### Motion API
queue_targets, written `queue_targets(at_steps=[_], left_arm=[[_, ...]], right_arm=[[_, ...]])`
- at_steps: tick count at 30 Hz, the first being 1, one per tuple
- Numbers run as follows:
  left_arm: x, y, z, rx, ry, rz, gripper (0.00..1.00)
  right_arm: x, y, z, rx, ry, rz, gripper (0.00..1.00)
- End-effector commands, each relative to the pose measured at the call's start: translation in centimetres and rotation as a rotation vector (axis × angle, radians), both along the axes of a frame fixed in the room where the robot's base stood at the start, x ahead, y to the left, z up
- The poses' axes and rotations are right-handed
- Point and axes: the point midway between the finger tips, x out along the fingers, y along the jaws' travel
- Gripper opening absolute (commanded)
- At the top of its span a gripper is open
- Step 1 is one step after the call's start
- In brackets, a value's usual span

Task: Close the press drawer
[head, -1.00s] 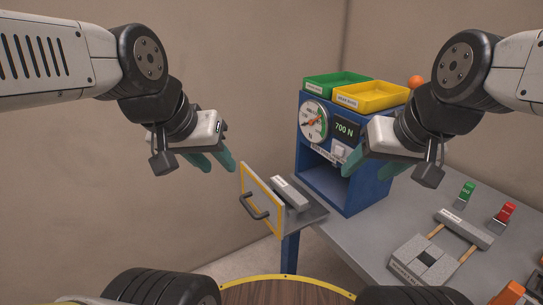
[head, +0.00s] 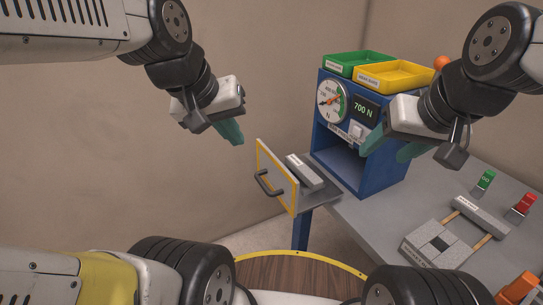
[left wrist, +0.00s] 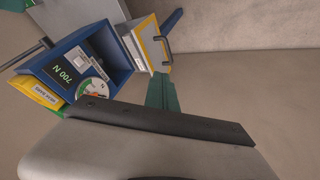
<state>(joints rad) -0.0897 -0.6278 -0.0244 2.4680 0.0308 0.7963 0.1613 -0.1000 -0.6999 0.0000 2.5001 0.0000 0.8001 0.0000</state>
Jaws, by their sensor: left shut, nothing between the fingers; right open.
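The press (head: 352,172) is a blue box with a round dial and a display reading 700 N, standing on the grey table. Its drawer (head: 277,177) is pulled out to the left, with a yellow-edged front panel and a dark handle (head: 267,184). A grey block (head: 305,171) lies in the drawer. My left gripper (head: 232,132) is shut and empty, above and left of the drawer front, apart from it. In the left wrist view the drawer (left wrist: 150,42) shows beyond the green fingers (left wrist: 162,93). My right gripper (head: 392,148) is open and empty, before the press's right side.
A green tray (head: 345,72) and a yellow tray (head: 377,88) sit on top of the press, with an orange ball (head: 441,62) behind. A grey fixture (head: 416,247), a green switch (head: 485,180) and a red switch (head: 525,203) stand on the table's right.

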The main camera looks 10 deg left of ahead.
Motion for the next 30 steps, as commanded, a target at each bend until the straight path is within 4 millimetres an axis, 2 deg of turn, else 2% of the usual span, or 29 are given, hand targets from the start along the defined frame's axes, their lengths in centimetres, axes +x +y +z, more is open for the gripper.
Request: queue_targets(at_steps=[5, 9, 12, 16, 21, 26, 30], left_arm=[[4.6, 1.0, -2.0, -0.288, 0.233, 0.484, 0.00], [8.5, 2.4, -4.6, -0.501, 0.426, 0.947, 0.00], [10.8, 3.6, -6.8, -0.616, 0.541, 1.263, 0.00], [13.0, 4.9, -9.3, -0.715, 0.639, 1.588, 0.00], [14.3, 5.9, -11.0, -0.774, 0.693, 1.807, 0.00], [14.6, 5.7, -12.2, -0.783, 0.703, 1.840, 0.00], [15.1, 5.0, -14.4, -0.780, 0.704, 1.840, 0.00]], right_arm=[[0.0, 0.0, 0.0, 0.000, 0.000, 0.000, 0.58], [0.0, 0.0, 0.0, 0.000, 0.000, 0.000, 0.58], [0.0, 0.0, 0.0, 0.000, 0.000, 0.000, 0.58], [0.0, 0.0, 0.0, 0.000, 0.000, 0.000, 0.58], [0.0, 0.0, 0.0, 0.000, 0.000, 0.000, 0.58], [0.0, 0.0, 0.0, 0.000, 0.000, 0.000, 0.58], [0.0, 0.0, 0.0, 0.000, 0.000, 0.000, 0.58]])
